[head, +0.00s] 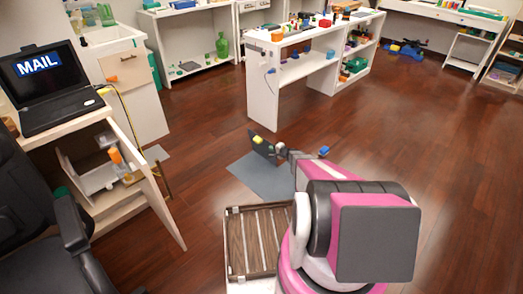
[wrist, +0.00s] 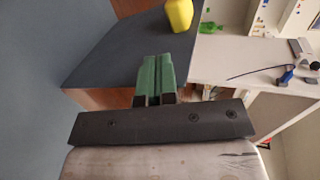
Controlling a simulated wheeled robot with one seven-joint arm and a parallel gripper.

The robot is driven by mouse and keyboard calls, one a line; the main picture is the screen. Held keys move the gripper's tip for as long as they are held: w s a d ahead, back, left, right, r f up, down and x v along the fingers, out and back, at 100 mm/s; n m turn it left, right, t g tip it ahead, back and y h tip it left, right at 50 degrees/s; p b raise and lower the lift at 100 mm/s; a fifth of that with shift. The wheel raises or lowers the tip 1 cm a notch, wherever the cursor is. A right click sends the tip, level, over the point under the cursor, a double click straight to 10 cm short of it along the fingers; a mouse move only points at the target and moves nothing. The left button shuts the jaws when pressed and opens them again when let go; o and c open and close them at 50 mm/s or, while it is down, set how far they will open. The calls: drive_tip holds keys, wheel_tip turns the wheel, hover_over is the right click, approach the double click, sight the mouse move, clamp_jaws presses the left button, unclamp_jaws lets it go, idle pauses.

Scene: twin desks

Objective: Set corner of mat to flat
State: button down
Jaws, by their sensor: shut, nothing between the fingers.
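The grey-blue mat (head: 262,180) lies on the wooden floor ahead of me. A dark flap (head: 265,150) stands up at its far edge and looks like its raised corner. A yellow thing (head: 257,140) shows at the flap's top. In the wrist view a slate panel (wrist: 130,50), which seems to be the flap, lies beyond the fingers, with the yellow thing (wrist: 179,14) at its edge. My gripper (wrist: 155,62) has its green fingers together and empty, close to the panel. I cannot tell whether they touch it. In the head view my gripper (head: 280,149) is just right of the flap.
A slatted wooden crate (head: 258,240) stands just before the mat, beside my arm. A cabinet door (head: 148,190) hangs open at the left, below the desk with the laptop (head: 52,90). A white desk (head: 262,85) stands behind the mat. The floor at the right is clear.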

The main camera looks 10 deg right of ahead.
drive_tip(key=shift+w+d+r, duration=0.2)
drive_tip(key=shift+w+d, duration=0.2)
drive_tip(key=shift+d, duration=0.15)
drive_tip(key=shift+w+d+r, duration=0.2)
drive_tip(key=shift+w+d, duration=0.2)
drive_tip(key=shift+d, duration=0.15)
drive_tip(key=shift+w+d+r, duration=0.1)
drive_tip(key=shift+w+d, duration=0.55)
drive_tip(key=shift+d, duration=0.2)
drive_tip(key=shift+w+d+r, duration=0.1)
drive_tip(key=shift+w+d, duration=0.5)
drive_tip(key=shift+d, duration=0.25)
drive_tip(key=shift+w+d+f, duration=0.1)
drive_tip(key=shift+w+d, duration=0.55)
drive_tip(key=shift+d, duration=0.2)
drive_tip(key=shift+w+d+f, duration=0.1)
drive_tip(key=shift+w+d, duration=0.5)
drive_tip(key=shift+d, duration=0.25)
drive_tip(key=shift+w+d+f, duration=0.25)
drive_tip(key=shift+w+d, duration=0.35)
drive_tip(key=shift+d, duration=0.25)
drive_tip(key=shift+w+d+f, duration=0.25)
drive_tip(key=shift+w+d, duration=0.35)
drive_tip(key=shift+d, duration=0.25)
